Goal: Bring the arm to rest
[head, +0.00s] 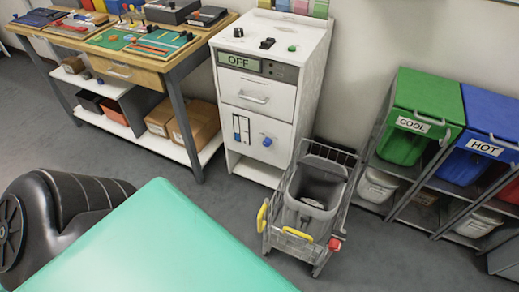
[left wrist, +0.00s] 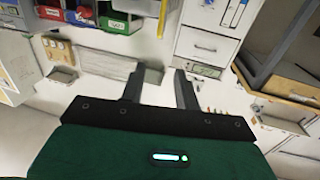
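My left gripper (left wrist: 158,75) shows in the left wrist view. Its two dark fingers stand apart with nothing between them, so it is open and empty. It is in the air, with white surfaces and a wall behind it and no contact visible. In the head view a black ribbed part of my arm shows at the lower left, but neither gripper is seen there. My right gripper is in neither view.
A wooden workbench (head: 122,67) stands back left, beside a white cabinet (head: 268,87) reading OFF. A grey cart (head: 312,212) stands on the floor before it. Green COOL (head: 405,147) and blue HOT (head: 484,100) bins are right. Grey floor is clear left of the cart.

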